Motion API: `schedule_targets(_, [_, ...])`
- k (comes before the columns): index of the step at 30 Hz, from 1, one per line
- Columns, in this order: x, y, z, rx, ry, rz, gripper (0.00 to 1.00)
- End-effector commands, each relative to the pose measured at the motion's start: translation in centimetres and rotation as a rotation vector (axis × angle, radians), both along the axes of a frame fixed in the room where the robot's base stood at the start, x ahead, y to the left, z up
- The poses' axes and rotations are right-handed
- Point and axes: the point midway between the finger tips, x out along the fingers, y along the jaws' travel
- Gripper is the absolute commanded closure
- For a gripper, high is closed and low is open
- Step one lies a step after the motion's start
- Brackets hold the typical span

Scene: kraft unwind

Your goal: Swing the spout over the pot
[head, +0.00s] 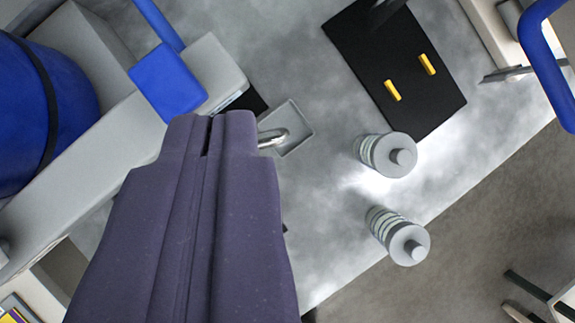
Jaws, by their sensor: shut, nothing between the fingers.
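My gripper (208,120) is dark purple and fills the lower left middle of the view. Its two fingers are together, with nothing between them. A short shiny metal tube (273,137), which may be the spout, sticks out from behind the right side of the fingertips. The rest of it is hidden by my gripper, and I cannot tell whether they touch. The tube's visible end lies over a small square grey tray or recess (296,143). I cannot make out a pot for certain.
A large blue drum (45,110) with a black band and a grey beam (75,165) with a blue block (168,84) stand left. Two ribbed grey cylinders (384,155) (398,236) stand right. A black panel with yellow bars (375,45) lies beyond. Grey surface between is clear.

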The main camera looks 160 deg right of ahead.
Motion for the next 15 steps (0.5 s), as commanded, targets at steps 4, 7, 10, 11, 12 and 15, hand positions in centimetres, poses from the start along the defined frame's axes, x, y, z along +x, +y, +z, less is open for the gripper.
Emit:
schedule_targets(4, [-0.6, -0.7, -4.2, -0.011, 0.126, -0.021, 1.0])
schedule_targets(7, [-1.1, -1.1, -6.3, -0.018, 0.172, -0.031, 1.0])
schedule_targets(10, [-1.4, -1.3, -7.4, -0.021, 0.193, -0.037, 1.0])
schedule_targets(11, [-1.4, -1.3, -7.6, -0.021, 0.196, -0.038, 1.0])
schedule_targets(12, [-1.4, -1.3, -7.8, -0.021, 0.198, -0.037, 1.0])
schedule_targets(15, [-1.4, -1.3, -7.9, -0.021, 0.198, -0.037, 1.0])
